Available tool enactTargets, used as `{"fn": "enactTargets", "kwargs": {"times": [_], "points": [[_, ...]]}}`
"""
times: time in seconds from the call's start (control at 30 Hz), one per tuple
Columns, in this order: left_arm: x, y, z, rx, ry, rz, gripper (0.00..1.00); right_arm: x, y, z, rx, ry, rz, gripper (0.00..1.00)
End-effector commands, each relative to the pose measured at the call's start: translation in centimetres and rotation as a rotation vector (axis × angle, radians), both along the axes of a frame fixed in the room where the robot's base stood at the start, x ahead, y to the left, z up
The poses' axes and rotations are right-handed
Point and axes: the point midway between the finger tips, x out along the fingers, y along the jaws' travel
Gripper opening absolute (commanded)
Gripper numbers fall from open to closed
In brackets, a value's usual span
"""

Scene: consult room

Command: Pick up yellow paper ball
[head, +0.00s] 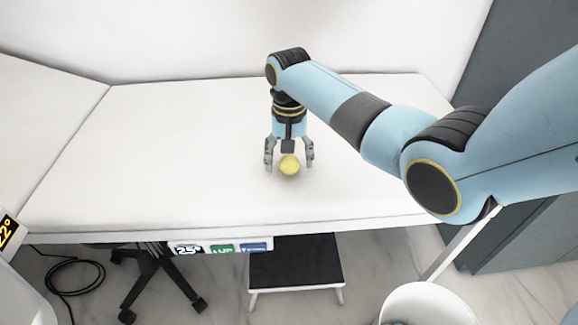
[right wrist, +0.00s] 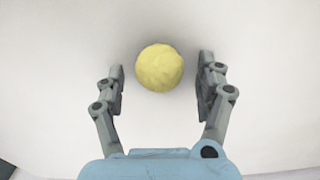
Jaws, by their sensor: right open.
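The yellow paper ball (head: 289,165) rests on the white padded exam table (head: 160,160). My right gripper (head: 289,168) points down over the table with its fingers spread, one on each side of the ball. In the right wrist view the ball (right wrist: 160,68) lies between the fingertips of the open gripper (right wrist: 161,78), with a gap on both sides. The left gripper is not in view.
A black-topped step stool (head: 296,265) stands on the floor in front of the table. A wheeled black base (head: 160,275) and a coiled black cable (head: 75,275) are at the lower left. The tabletop around the ball is clear.

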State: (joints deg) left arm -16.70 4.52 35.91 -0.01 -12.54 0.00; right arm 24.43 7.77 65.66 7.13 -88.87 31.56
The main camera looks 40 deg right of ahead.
Motion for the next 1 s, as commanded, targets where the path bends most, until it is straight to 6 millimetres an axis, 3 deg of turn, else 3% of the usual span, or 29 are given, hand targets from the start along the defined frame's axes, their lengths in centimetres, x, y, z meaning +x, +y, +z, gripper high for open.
{"fn": "enactTargets", "kwargs": {"times": [0.1,0.4,0.8,1.0], "points": [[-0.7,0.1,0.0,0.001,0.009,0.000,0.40,0.0,0.0,0.1,0.000,0.000,0.000,0.72],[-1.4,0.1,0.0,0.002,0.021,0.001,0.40,0.0,0.0,0.1,0.000,0.000,0.000,0.34],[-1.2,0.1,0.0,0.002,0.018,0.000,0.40,0.0,0.0,0.3,0.000,-0.001,0.000,0.34],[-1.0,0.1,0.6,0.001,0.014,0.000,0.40,0.1,0.0,2.1,0.000,-0.004,0.000,0.34]]}}
